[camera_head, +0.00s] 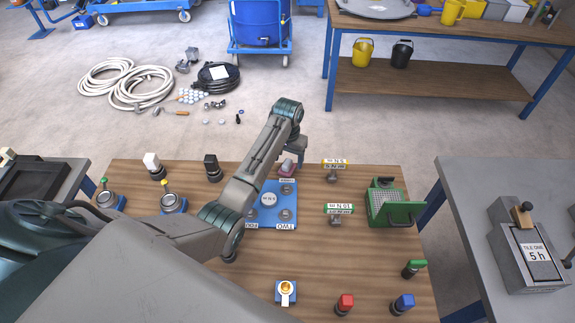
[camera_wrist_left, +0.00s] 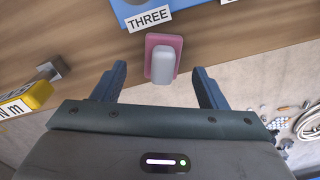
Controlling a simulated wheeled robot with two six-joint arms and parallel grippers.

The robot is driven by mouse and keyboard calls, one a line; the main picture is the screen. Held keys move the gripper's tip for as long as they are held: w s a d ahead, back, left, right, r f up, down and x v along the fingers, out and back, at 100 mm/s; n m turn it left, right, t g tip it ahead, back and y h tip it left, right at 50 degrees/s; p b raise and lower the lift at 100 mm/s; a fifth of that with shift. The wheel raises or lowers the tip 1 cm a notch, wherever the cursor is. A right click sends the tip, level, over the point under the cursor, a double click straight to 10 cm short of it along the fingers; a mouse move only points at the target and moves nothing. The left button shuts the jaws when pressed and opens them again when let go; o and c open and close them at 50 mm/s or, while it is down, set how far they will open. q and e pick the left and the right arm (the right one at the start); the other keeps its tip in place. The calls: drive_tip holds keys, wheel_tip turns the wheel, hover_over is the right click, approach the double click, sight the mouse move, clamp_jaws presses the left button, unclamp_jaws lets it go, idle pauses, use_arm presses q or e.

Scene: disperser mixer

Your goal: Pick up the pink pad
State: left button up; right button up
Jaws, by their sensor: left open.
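The pink pad (camera_wrist_left: 150,64) is a small pink plate with a rounded pale grey block on top, by the "THREE" label at the blue board's edge. In the head view the pad (camera_head: 287,171) is small and partly hidden near my left gripper (camera_head: 294,157). In the left wrist view my left gripper (camera_wrist_left: 158,76) is open, with one finger on each side of the pad and a gap to both. I see no contact. My right gripper is out of view.
The blue board (camera_head: 270,216) with round weights lies beside the pad on the wooden table (camera_head: 345,254). Labelled stands (camera_head: 334,163) and a green tray (camera_head: 398,213) stand to the right.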

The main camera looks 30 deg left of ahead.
sight(287, 162)
use_arm(q)
wheel_tip(287, 162, down, 2)
drive_tip(key=shift+s+a+f+p, duration=0.1)
drive_tip(key=shift+a+f+p, duration=0.1)
drive_tip(key=shift+p, duration=0.1)
drive_tip(key=shift+f, duration=0.5)
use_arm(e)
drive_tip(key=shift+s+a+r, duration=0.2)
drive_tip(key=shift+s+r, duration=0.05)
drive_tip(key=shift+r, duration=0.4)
use_arm(q)
drive_tip(key=c, duration=1.2)
drive_tip(key=shift+o, duration=0.2)
